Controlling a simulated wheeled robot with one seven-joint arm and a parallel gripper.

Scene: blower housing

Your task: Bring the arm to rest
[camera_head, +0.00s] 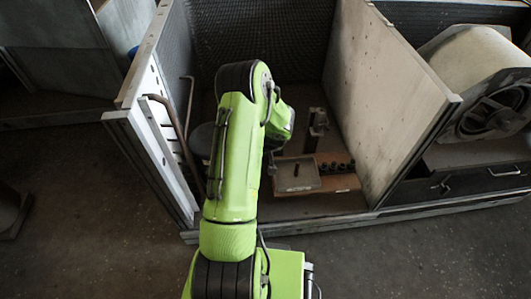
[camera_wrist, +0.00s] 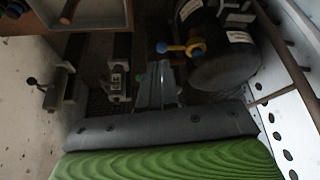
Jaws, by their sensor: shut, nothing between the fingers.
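My green arm (camera_head: 232,160) reaches up from the bottom of the head view, bends at a dark elbow and folds down into a walled bay. My gripper (camera_wrist: 157,82) shows in the wrist view as a grey tapered shape above the bay floor. Its fingers are together with nothing held between them. In the head view the gripper is mostly hidden behind my arm.
A wooden board with a tray (camera_head: 297,174) lies on the bay floor, near an upright metal fixture (camera_head: 317,125). A pale wall (camera_head: 385,95) bounds the right and a perforated panel (camera_head: 168,150) the left. A dark rounded tank (camera_wrist: 225,65) stands beside my gripper.

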